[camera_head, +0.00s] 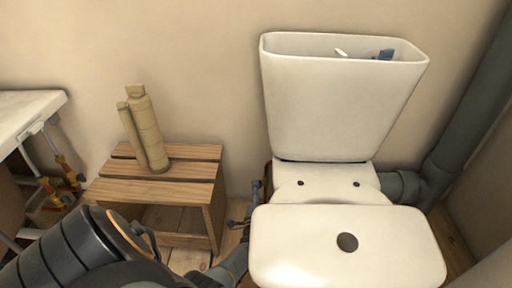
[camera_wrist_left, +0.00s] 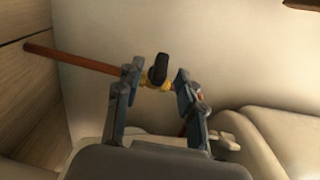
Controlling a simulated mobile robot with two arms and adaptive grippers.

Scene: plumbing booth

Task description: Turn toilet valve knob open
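The valve knob (camera_wrist_left: 158,68) is small and black and sits on a brass valve body (camera_wrist_left: 154,82) at the end of a copper pipe (camera_wrist_left: 75,59). In the left wrist view my left gripper (camera_wrist_left: 158,78) is open, with one finger on each side of the valve. A gap shows around the knob, and I cannot tell if either finger touches the brass body. In the head view my left gripper (camera_head: 243,225) reaches down beside the toilet (camera_head: 325,185), where the knob cannot be made out clearly. My right gripper is not in view.
The toilet's cistern (camera_head: 335,105) is open at the top. A white lid with a round button (camera_head: 300,240) lies over the bowl. A wooden stool (camera_head: 150,192) with beige rolled pieces (camera_head: 147,130) stands to the left. A grey drain pipe (camera_head: 465,130) runs at the right.

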